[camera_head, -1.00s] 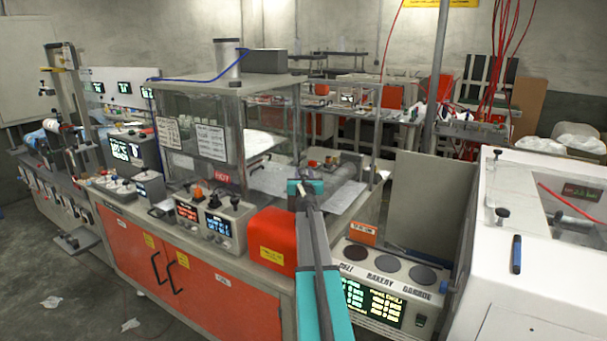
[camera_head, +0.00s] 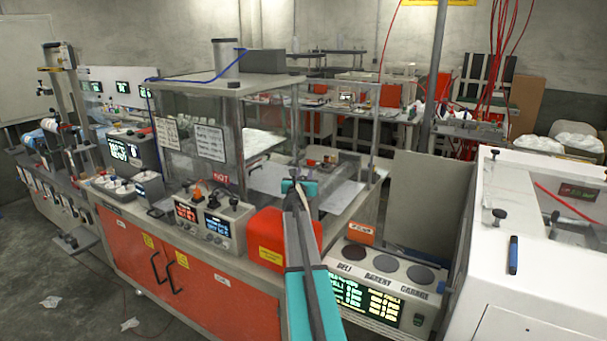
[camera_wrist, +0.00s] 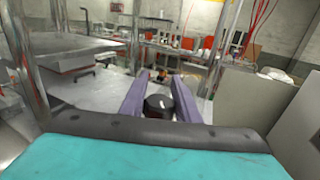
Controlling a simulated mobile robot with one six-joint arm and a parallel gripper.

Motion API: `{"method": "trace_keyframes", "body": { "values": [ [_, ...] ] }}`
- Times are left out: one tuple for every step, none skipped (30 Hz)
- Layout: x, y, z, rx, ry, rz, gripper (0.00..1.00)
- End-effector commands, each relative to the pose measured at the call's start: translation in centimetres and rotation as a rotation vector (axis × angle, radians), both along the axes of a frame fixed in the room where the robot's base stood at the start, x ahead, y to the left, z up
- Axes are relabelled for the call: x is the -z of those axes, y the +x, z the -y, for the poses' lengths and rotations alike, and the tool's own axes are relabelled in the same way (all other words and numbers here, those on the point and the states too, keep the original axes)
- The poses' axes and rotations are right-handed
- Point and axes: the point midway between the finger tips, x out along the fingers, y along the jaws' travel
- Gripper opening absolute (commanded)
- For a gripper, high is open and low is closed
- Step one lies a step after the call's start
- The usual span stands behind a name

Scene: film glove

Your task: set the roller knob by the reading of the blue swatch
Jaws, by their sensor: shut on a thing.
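My gripper (camera_wrist: 160,96) is shut, its two purple fingers around a dark, round-topped piece (camera_wrist: 159,105) in the wrist view. I cannot tell whether this piece is fixed or which knob it may be. In the head view, my teal wrist is over the bench right of the clear enclosure, and hides the fingers and the piece. A black knob (camera_head: 234,201) stands on a control box with a blue display (camera_head: 217,226), left of my arm. I cannot make out a blue swatch or its reading for certain.
A red-orange box (camera_head: 268,238) stands beside my arm. A station with three dark discs and a green-yellow screen (camera_head: 366,299) is right of it. Enclosure posts stand close to my gripper.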

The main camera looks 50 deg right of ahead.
Motion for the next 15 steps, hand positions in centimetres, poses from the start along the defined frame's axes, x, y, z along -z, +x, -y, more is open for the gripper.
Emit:
{"method": "trace_keyframes", "body": {
  "values": [
    [-0.01,0.07,-0.01,0.019,0.001,-0.001,0.07],
    [-0.01,0.04,0.01,0.032,0.001,-0.001,0.07],
    [-0.01,-0.03,0.07,0.053,0.001,-0.001,0.07],
    [0.00,-0.07,0.12,0.069,0.001,-0.001,0.07],
    [0.01,-0.12,0.17,0.086,0.001,-0.001,0.07],
    [0.02,-0.17,0.21,0.110,0.001,-0.001,0.07],
    [0.04,-0.22,0.24,0.129,0.001,-0.001,0.07],
    [0.05,-0.26,0.26,0.147,0.001,-0.001,0.07],
    [0.07,-0.34,0.32,0.172,0.001,-0.001,0.07],
    [0.08,-0.40,0.37,0.191,0.001,-0.001,0.07],
    [0.09,-0.49,0.42,0.210,0.001,-0.001,0.07],
    [0.10,-0.57,0.46,0.235,0.000,0.000,0.07],
    [0.11,-0.62,0.47,0.255,0.000,0.000,0.07],
    [0.13,-0.66,0.48,0.273,0.000,0.000,0.07],
    [0.14,-0.75,0.52,0.299,0.001,-0.001,0.07]
  ]
}}
